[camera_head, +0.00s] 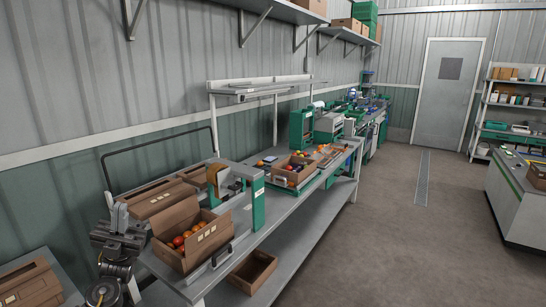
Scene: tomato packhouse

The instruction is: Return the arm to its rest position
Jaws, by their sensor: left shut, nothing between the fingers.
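My left arm comes in at the lower left of the head view. My left gripper (118,217) is shut and empty, beside the near end of the long grey workbench. It appears just left of an open cardboard box (181,263) that holds several red and orange tomatoes (190,238). I cannot tell whether it touches the box. My right gripper is not in view.
The bench (281,214) carries a green-and-grey machine (257,200), closed boxes (160,199) and another produce box (293,172). An empty box (253,271) sits on the lower shelf. The floor (400,240) to the right is clear.

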